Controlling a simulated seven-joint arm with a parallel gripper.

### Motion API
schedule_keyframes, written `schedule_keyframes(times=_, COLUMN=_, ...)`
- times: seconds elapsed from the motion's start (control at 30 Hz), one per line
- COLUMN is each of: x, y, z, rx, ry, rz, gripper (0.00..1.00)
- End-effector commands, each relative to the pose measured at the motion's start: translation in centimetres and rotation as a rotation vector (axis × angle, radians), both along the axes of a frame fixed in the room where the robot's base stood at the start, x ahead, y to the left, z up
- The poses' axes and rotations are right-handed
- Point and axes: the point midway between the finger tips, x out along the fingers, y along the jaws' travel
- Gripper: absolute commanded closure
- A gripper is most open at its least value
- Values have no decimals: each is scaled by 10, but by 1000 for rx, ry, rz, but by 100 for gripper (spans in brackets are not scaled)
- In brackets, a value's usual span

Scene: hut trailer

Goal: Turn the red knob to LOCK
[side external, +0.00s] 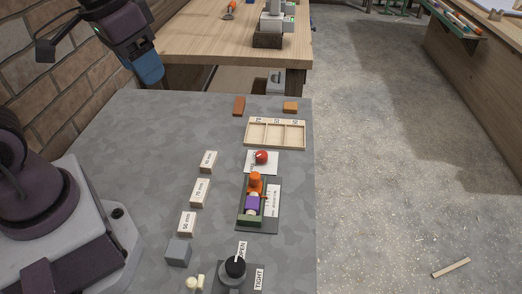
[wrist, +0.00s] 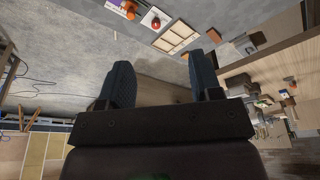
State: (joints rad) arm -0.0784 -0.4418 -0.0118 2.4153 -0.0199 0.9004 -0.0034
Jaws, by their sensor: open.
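The red knob (side external: 262,157) sits on a white label plate (side external: 251,168) on the grey table, just in front of a wooden tray. The plate's lettering is too small to read, and I cannot tell which way the knob points. The red knob also shows at the top of the wrist view (wrist: 155,22). My gripper (side external: 150,76) is at the upper left of the side view, well away from the knob and touching nothing that I can see. In the wrist view my gripper (wrist: 161,72) has its two dark fingers wide apart with nothing between them.
The wooden tray (side external: 275,146) has three compartments. An orange and purple fixture (side external: 254,205) stands in front of the red knob. Labelled blocks (side external: 200,192) line the left. A black knob (side external: 235,267) with OPEN and TIGHT labels is at the front. A wooden bench (side external: 200,45) stands behind.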

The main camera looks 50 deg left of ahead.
Motion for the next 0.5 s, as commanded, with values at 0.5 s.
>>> schedule_keyframes(times=0.5, x=137, y=25, z=-123, rx=-289, ry=392, rz=661, gripper=42)
